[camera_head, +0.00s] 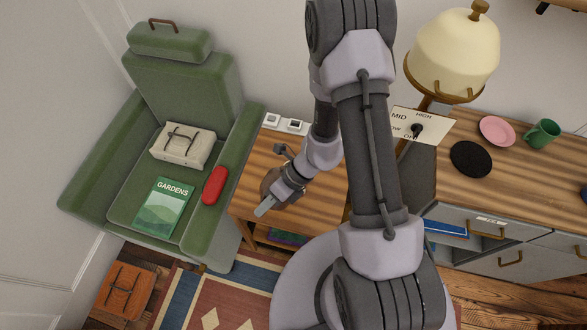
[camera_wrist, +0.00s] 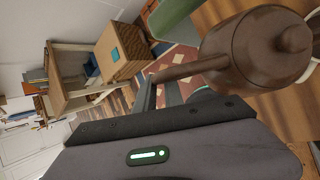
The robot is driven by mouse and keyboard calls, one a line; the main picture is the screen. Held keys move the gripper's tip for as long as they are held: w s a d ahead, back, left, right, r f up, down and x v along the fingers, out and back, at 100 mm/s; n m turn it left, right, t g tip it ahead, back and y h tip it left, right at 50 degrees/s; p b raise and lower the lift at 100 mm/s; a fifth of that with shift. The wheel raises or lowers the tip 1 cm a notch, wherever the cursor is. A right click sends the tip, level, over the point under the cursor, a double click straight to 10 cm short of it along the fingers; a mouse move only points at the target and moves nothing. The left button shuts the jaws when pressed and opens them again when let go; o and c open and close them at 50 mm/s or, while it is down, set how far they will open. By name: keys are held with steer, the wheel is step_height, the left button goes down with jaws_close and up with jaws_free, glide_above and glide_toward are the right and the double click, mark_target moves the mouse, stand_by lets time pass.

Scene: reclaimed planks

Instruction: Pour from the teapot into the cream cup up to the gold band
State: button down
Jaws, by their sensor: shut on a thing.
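The teapot (camera_wrist: 262,50) is dark brown with a round knobbed lid. It fills the upper right of the wrist view, and a straight stub from its body, seemingly its handle, runs left to my fingers. In the head view the teapot (camera_head: 270,184) is mostly hidden behind my wrist, over the small wooden side table. My gripper (camera_head: 265,205) is shut on the teapot; its fingers show in the wrist view (camera_wrist: 161,92). I cannot make out the cream cup or its gold band. A pale curved edge at the right of the wrist view is unclear.
A green armchair (camera_head: 100,190) stands left of the side table (camera_head: 322,190). A cream lamp (camera_head: 452,55) and a dial sign (camera_head: 420,126) are right of my arm. The striped-top cabinet (camera_head: 525,190) carries a black mat (camera_head: 471,159), pink plate (camera_head: 497,131) and green mug (camera_head: 542,134).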

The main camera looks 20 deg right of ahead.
steer(key=s+a+f+t+h+b, duration=0.2)
steer(key=f+b, duration=0.1)
steer(key=f, duration=0.4)
steer(key=s+a+f+n+t+h+b, duration=0.1)
steer(key=s+a+f+t+h+b, duration=0.1)
steer(key=f, duration=0.5)
steer(key=shift+s+a+h+b, duration=0.4)
steer(key=shift+s+a+b, duration=0.2)
steer(key=shift+b, duration=0.35)
